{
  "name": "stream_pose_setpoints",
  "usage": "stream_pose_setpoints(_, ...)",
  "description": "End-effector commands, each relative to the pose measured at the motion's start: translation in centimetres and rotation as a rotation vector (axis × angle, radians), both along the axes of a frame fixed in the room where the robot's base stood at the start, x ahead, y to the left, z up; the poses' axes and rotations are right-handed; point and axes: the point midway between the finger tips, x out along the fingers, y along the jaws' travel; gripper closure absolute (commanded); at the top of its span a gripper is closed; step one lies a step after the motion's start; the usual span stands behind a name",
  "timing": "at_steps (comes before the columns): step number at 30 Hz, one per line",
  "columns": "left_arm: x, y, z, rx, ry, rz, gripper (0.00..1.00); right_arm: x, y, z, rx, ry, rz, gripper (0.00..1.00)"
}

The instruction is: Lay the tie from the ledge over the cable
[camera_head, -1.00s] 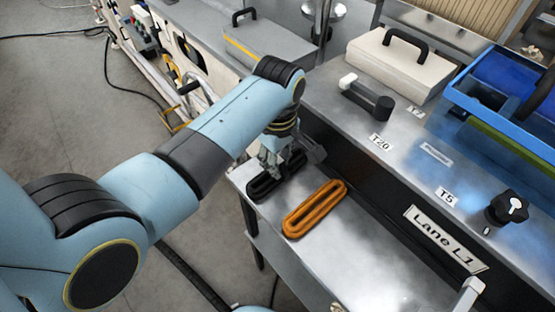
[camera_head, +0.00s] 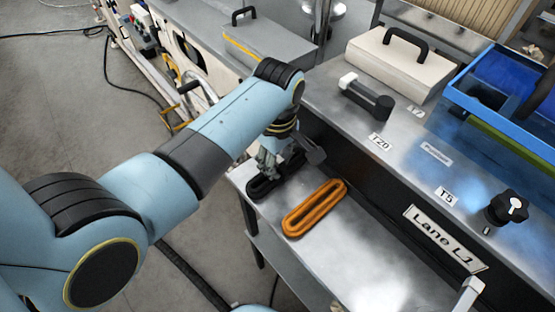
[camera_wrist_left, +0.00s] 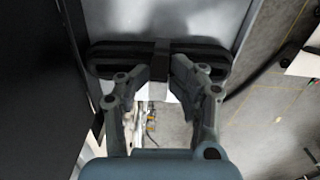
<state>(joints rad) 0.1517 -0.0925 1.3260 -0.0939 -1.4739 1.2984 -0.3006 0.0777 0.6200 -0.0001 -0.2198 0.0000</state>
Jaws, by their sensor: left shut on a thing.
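A black cable, coiled into a long flat loop (camera_head: 262,187), lies on the metal ledge (camera_head: 330,238). My left gripper (camera_head: 268,172) is over it and partly hides it. In the left wrist view the black cable (camera_wrist_left: 112,60) runs crosswise just beyond my left fingertips (camera_wrist_left: 163,70). A narrow dark strip, which looks like the tie (camera_wrist_left: 162,52), crosses the middle of the coil between the fingers. The left gripper is shut on this strip. Whether the strip touches the cable I cannot tell. My right gripper is not in view.
An orange coil (camera_head: 315,208) lies right beside the black one. A dark raised wall with a Lane L1 label (camera_head: 444,238) bounds the ledge. The upper bench holds a black-and-white handle (camera_head: 366,97), a black knob (camera_head: 507,208) and a blue tray (camera_head: 470,103). The near ledge is clear.

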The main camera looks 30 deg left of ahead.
Motion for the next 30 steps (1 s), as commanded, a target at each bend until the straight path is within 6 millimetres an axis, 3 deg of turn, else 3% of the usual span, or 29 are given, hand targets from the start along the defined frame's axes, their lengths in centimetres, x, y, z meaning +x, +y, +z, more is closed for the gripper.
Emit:
stream_pose_setpoints(4, -0.68, -0.11, -0.73, -0.002, 0.016, -0.001, 0.87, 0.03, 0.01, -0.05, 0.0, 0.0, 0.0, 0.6)
stream_pose_setpoints(10, -0.65, -0.13, -0.82, -0.003, 0.015, -0.001, 1.0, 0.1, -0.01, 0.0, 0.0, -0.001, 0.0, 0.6)
stream_pose_setpoints(23, -0.26, -0.14, -0.64, -0.004, 0.005, 0.0, 1.0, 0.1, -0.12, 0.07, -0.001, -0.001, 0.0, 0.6)
stream_pose_setpoints(30, -0.21, -0.07, -0.56, -0.001, 0.006, 0.0, 0.66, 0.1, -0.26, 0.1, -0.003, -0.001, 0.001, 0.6)
